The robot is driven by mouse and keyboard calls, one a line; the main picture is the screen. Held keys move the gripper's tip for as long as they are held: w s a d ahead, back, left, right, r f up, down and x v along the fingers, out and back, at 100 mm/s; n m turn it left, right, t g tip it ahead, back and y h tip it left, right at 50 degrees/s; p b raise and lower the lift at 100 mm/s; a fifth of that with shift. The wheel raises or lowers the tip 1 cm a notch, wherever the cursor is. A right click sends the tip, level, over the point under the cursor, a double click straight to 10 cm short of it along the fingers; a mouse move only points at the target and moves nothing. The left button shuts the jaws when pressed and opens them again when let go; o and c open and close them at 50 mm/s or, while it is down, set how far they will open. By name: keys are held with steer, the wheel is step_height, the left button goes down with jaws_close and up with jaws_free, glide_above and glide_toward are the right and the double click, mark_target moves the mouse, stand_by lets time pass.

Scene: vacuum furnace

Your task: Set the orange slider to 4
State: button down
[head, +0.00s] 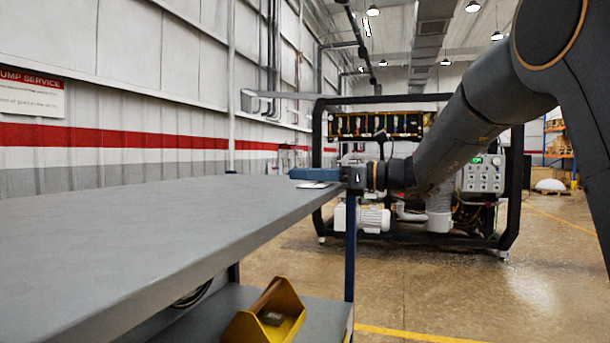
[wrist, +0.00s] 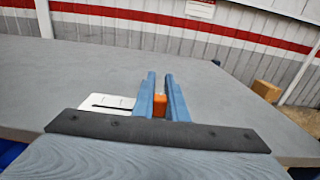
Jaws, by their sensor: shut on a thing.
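The orange slider (wrist: 159,105) shows in the wrist view as a small orange block between my two blue fingers. My gripper (wrist: 160,88) is shut on it, low over the grey table top. A white plate (wrist: 108,103) with a dark slot lies flat on the table just left of the fingers, partly hidden by my gripper. Any scale marks or numbers on it are too small to read. In the head view my gripper (head: 292,174) is at the far right end of the table, with the white plate (head: 314,186) under it. The slider is hidden there.
The grey table (head: 130,220) is otherwise bare. The black-framed furnace machine (head: 345,103) stands beyond the table. In the wrist view a brown box (wrist: 266,91) is past the table edge.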

mark_target(339, 185)
steer(key=shift+w+d+r, duration=0.1)
steer(key=shift+w+r, duration=0.05)
steer(key=c, duration=1.8)
jaws_free()
steer(key=shift+w, duration=0.1)
steer(key=shift+o, duration=0.2)
steer(key=b+v, duration=0.2)
steer(key=v, duration=0.4)
steer(key=shift+d, duration=0.35)
steer(key=shift+s+d, duration=0.3)
steer(key=shift+d, duration=0.25)
